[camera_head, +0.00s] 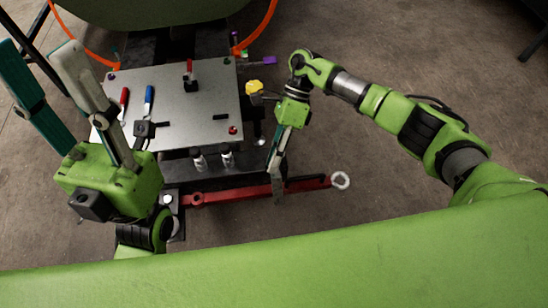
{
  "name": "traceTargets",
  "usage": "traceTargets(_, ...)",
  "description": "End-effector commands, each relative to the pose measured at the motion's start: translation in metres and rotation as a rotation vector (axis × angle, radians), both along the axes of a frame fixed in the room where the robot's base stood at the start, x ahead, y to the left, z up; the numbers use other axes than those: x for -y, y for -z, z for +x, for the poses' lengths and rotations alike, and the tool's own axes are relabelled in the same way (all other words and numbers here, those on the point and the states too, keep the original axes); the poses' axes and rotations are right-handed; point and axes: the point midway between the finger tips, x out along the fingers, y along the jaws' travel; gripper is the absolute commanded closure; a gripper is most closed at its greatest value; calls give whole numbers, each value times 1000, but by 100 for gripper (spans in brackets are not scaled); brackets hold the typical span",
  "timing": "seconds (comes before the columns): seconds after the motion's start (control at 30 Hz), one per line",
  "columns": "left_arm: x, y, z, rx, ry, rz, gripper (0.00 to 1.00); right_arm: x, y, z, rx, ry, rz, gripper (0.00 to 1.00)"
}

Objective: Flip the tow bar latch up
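The red tow bar (230,194) runs left to right along the near side of the grey cart and ends in a pale ring (340,180) at the right. My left gripper (37,55) is open and empty at the left, fingers pointing up and wide apart.

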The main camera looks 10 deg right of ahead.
Motion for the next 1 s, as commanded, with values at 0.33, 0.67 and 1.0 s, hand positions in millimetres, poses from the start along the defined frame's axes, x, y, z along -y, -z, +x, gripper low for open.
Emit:
traceTargets(0.33, -1, -1, 0, 1, -2, 0, 60, 0, -1, 1, 1, 1, 1, 66)
traceTargets(0.67, 0, 0, 0, 1, -1, 0, 60, 19, -39, 29, 5, 2, 0, 66)
traceTargets(1.0, 0, 0, 0, 0, -1, 0, 60, 42, -83, 60, 2, 1, 0, 66)
